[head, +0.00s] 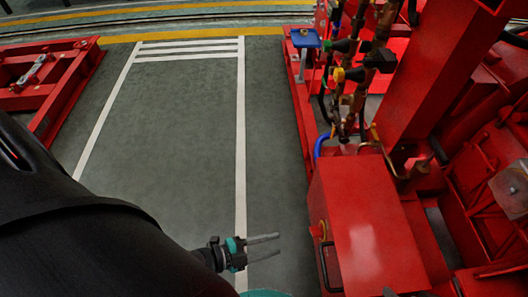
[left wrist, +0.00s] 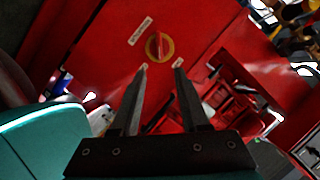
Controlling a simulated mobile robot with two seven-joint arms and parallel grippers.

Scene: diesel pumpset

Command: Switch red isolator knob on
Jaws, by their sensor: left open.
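The red isolator knob (left wrist: 159,46) sits on a round yellow plate on a red panel, ahead of the fingertips in the left wrist view. In the head view the knob (head: 323,229) shows edge-on on the left side of the red box. My left gripper (head: 279,246) is open and empty, to the left of the box and apart from the knob. Its two fingers (left wrist: 162,72) point toward the panel, with the knob lying between their lines. Whether they are level with the knob's height is hard to tell. My right gripper is not in view.
The red box (head: 365,225) has a black handle (head: 329,267) on its side, near the left gripper. A blue-topped valve (head: 305,40) and pipes stand beyond the box. Grey floor with white lines (head: 240,130) is clear to the left.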

